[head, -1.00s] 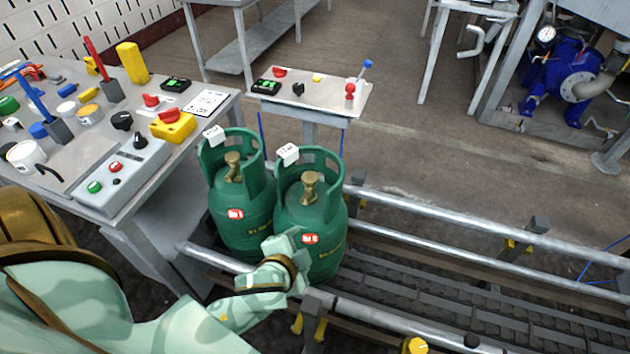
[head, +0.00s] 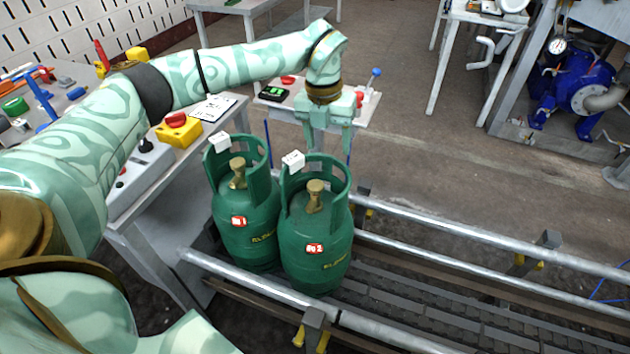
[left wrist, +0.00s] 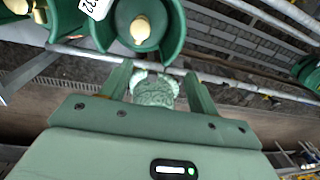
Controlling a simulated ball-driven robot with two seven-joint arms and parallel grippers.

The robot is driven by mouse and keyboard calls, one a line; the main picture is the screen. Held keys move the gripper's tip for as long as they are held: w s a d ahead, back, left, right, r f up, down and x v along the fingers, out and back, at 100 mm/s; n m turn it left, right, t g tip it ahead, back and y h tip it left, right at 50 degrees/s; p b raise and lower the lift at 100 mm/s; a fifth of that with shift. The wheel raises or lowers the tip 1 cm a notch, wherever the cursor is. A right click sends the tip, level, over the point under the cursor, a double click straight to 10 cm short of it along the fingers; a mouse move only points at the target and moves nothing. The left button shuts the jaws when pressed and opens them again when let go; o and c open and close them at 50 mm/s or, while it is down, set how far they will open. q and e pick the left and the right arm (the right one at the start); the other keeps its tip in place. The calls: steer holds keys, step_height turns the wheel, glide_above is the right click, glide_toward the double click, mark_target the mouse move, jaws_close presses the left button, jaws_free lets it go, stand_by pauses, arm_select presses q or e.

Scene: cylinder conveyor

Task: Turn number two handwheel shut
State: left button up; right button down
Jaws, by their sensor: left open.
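Two green gas cylinders stand upright side by side on the conveyor. The left one (head: 245,235) has a red "No 1" label; the right one (head: 318,262) has a red "No 2" label and a white tag on its collar. The number two handwheel (head: 315,193) is a brass knob inside the collar, with nothing touching it. My left gripper (head: 328,143) is open and empty, pointing down just behind and above the number two cylinder. In the left wrist view, a brass handwheel (left wrist: 140,29) in a green collar lies beyond the open fingers (left wrist: 160,80). My right gripper is not visible.
A small control table (head: 365,112) stands behind my left gripper. A bench (head: 150,190) with switch boxes is at left, under my left arm. Metal conveyor rails (head: 460,233) run to the right. A blue pump (head: 575,85) is at the far right.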

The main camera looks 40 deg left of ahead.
mark_target(315, 186)
arm_select(q)
steer(key=shift+n+y, duration=0.5)
steer(key=shift+n, duration=0.1)
steer(key=a+f+b, duration=0.1)
steer(key=f+b, duration=0.1)
steer(key=f, duration=0.3)
steer(key=a+f+b, duration=0.1)
steer(key=f+b, duration=0.1)
steer(key=f, duration=0.2)
steer(key=a+f+b, duration=0.1)
steer(key=f+b, duration=0.1)
steer(key=f, duration=0.3)
steer(key=shift+f, duration=0.35)
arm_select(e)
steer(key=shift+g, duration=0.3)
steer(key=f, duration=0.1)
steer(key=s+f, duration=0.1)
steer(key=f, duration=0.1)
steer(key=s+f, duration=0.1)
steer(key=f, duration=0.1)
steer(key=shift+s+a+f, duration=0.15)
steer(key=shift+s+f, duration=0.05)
arm_select(q)
steer(key=c, duration=1)
